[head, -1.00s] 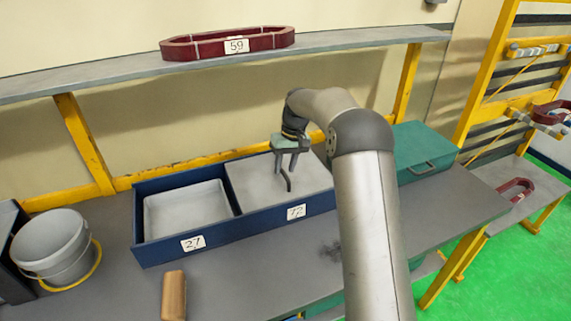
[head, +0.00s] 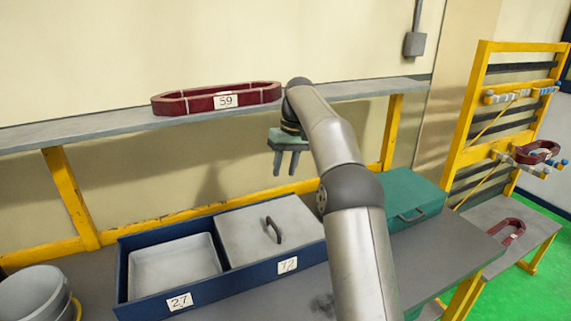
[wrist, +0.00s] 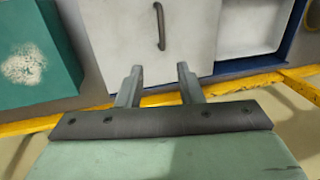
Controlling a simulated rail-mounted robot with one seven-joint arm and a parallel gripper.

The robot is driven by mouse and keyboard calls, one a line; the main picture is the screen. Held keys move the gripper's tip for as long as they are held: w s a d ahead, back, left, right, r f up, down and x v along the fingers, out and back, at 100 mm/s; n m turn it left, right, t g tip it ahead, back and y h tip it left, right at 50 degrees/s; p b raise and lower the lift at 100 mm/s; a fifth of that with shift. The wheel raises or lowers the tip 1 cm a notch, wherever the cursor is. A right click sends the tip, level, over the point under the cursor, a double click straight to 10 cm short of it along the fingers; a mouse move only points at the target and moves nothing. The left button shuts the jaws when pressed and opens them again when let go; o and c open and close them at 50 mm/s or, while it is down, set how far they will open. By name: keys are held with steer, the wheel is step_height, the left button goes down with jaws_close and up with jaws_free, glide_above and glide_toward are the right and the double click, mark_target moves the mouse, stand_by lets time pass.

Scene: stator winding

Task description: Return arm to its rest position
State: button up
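My gripper (head: 287,170) hangs above the back of the bench, fingers pointing down, near the front of the shelf. Its two fingers are apart with nothing between them. In the wrist view my gripper (wrist: 159,85) is also open and empty. Below it is the blue box (head: 205,291) with two compartments. The right compartment, labelled 72, is covered by a grey lid (head: 258,228) with a dark handle (head: 273,230). The lid (wrist: 125,40) also shows in the wrist view, apart from the fingers. The left compartment, labelled 27, is uncovered and holds a light grey tray (head: 175,262).
A dark red coil (head: 217,99) labelled 59 lies on the shelf (head: 70,135). A green case (head: 413,199) stands right of the blue box. A grey bucket (head: 35,295) is at the lower left. A yellow rack (head: 470,125) stands at the right.

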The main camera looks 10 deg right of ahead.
steer(key=shift+r, duration=0.25)
steer(key=s+a+r+m+h, duration=0.1)
steer(key=s+a+h, duration=0.1)
steer(key=s, duration=1.4)
steer(key=s+f, duration=0.6)
steer(key=s, duration=0.7)
steer(key=s+f+m+t, duration=0.1)
steer(key=s+f, duration=0.5)
steer(key=s, duration=0.7)
steer(key=shift+s+d+f, duration=0.15)
steer(key=shift+d, duration=0.3)
